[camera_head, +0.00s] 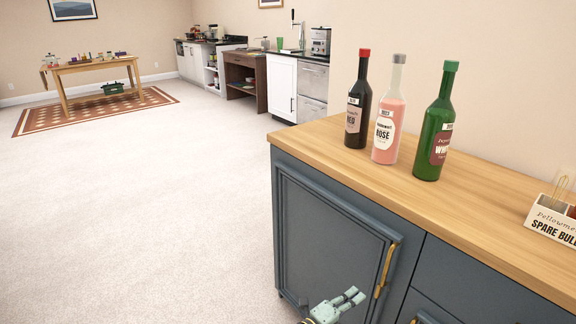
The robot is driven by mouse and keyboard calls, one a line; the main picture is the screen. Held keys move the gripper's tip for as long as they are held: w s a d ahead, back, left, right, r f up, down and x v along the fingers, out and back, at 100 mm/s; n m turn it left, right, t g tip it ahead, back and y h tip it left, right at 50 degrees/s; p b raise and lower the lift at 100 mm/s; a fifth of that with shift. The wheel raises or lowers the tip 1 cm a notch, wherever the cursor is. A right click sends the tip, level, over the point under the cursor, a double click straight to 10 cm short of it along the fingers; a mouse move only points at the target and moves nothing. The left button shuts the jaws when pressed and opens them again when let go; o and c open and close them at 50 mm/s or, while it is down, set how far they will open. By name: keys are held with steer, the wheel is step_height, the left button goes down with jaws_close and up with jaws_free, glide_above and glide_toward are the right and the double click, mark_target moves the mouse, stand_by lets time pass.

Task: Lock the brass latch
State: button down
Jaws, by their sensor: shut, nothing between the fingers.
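My gripper (356,296) is at the bottom of the view, in front of the blue-grey cabinet door (325,240). The handle is a long upright bar on the right side of the door. The door looks closed. I cannot make out a separate brass latch; the lower part of the cabinet is cut off by the frame.
On the wooden countertop (335,139) stand a dark bottle (358,110), a pink bottle (388,120) and a green bottle (432,130). A spare-bulb box (552,219) is at right. Carpeted floor (140,215) is clear to the left. A table (95,67) stands far back.

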steer(key=shift+p+x, duration=0.85)
steer(key=shift+x, duration=0.75)
steer(key=shift+s+d+r+p, duration=0.35)
steer(key=shift+s+d+p, duration=0.1)
steer(key=shift+p, duration=0.3)
steer(key=shift+w+a+r+p, duration=0.15)
steer(key=shift+r+p, duration=0.7)
steer(key=shift+p, duration=1.5)
steer(key=shift+r+p, duration=0.35)
steer(key=shift+p, duration=0.7)
